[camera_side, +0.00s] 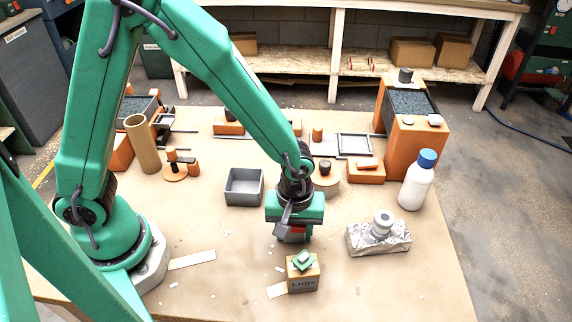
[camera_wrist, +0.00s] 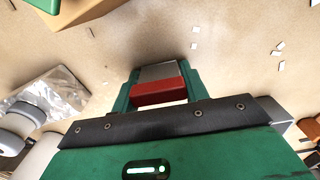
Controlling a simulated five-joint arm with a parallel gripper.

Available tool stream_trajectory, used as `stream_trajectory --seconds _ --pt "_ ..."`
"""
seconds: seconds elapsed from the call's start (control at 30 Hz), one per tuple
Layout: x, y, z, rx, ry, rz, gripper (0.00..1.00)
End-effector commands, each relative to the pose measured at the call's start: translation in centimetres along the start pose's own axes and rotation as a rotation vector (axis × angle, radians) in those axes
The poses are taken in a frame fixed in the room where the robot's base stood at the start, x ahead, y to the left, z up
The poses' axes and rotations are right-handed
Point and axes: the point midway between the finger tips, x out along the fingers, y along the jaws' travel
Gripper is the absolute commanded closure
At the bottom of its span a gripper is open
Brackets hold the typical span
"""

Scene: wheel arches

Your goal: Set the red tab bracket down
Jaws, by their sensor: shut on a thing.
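My gripper (camera_side: 292,236) hangs over the front middle of the table in the side view, pointing down. It is shut on the red tab bracket (camera_wrist: 160,92), which shows between the green fingers in the wrist view with a grey flat part beside it. In the side view only a small red patch of the bracket (camera_side: 298,231) shows; the fingers hide the rest. The bracket appears to be above the tabletop, though the exact gap cannot be told.
A cardboard box marked LUGS (camera_side: 303,283) with a green piece (camera_side: 303,258) on top stands just in front of my gripper. A foil-covered block (camera_side: 368,241) and white bottle (camera_side: 415,187) are right. An open grey tray (camera_side: 258,190) is left. Bare tabletop (camera_side: 215,225) lies front left.

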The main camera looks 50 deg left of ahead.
Motion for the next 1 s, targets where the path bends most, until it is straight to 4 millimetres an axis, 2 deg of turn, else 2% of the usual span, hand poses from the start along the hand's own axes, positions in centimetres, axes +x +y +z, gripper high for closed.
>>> stream_trajectory --seconds 0.03,0.13,0.63,0.77,1.0 --pt "0.1 0.0 0.0 0.000 0.000 0.000 0.54" --pt "0.1 0.0 0.0 0.000 0.000 0.000 0.34" --pt "-0.5 0.0 0.0 0.000 0.000 0.000 0.34" --pt "-1.3 0.1 0.0 0.000 0.001 0.002 0.34" --pt "-4.1 0.1 0.0 0.000 0.001 0.003 0.34"
